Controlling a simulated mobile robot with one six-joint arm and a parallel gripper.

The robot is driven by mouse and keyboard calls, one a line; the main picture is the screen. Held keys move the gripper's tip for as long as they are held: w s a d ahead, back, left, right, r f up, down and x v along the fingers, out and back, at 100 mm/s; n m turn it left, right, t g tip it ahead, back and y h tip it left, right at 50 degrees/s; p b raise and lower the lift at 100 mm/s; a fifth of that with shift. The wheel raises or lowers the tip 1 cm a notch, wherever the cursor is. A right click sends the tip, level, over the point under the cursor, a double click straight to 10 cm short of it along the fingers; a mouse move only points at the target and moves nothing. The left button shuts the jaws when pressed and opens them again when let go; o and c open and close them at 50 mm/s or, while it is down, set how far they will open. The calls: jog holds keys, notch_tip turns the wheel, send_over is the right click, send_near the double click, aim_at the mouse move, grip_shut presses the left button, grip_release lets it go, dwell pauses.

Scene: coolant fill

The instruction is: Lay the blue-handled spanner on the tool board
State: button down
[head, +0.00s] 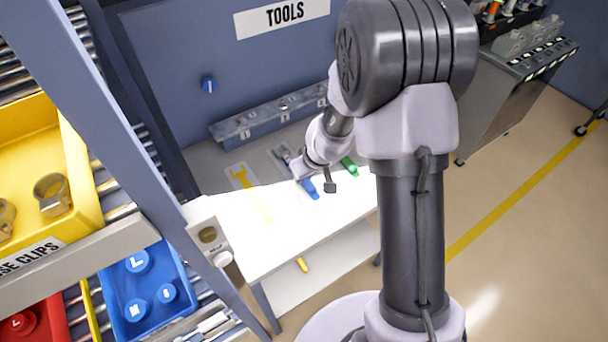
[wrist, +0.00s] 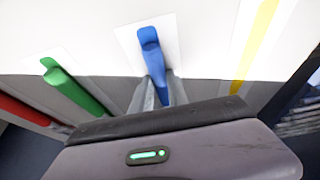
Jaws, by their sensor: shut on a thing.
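The blue-handled spanner (head: 311,189) is at the front of the tool board (head: 262,166), its handle pointing toward the white bench top. In the wrist view its blue handle (wrist: 152,55) runs between my fingers over a pale card. My gripper (head: 303,172) is shut on the spanner, low over the board; it also shows in the wrist view (wrist: 155,95). The spanner's head is mostly hidden by my gripper and wrist. I cannot tell whether the spanner touches the board.
A green handle (head: 349,166) lies right of the spanner; a red one (wrist: 22,112) shows in the wrist view. A grey rail (head: 265,120) stands behind. The white bench top (head: 290,232) is clear in front.

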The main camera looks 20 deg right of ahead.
jog(key=shift+r, duration=0.15)
jog(key=shift+f, duration=0.25)
jog(key=c, duration=1.3)
grip_release()
jog(key=shift+r, duration=0.1)
jog(key=s+a+r+m+t+y+p, duration=0.1)
jog(key=s+r+p, duration=0.3)
jog(key=r, duration=0.8)
jog(key=s+a+r+m+p, duration=0.15)
jog(key=s+r, duration=0.45)
jog(key=r, duration=0.6)
jog(key=s+r+m, duration=0.2)
jog(key=s+r, duration=0.1)
jog(key=s, duration=0.4)
jog(key=s+a+r+m, duration=0.1)
jog(key=s+r+m, duration=0.2)
jog(key=s, duration=0.5)
jog(key=shift+s+a+r+t, duration=0.2)
jog(key=shift+r+t, duration=0.1)
jog(key=shift+r, duration=0.5)
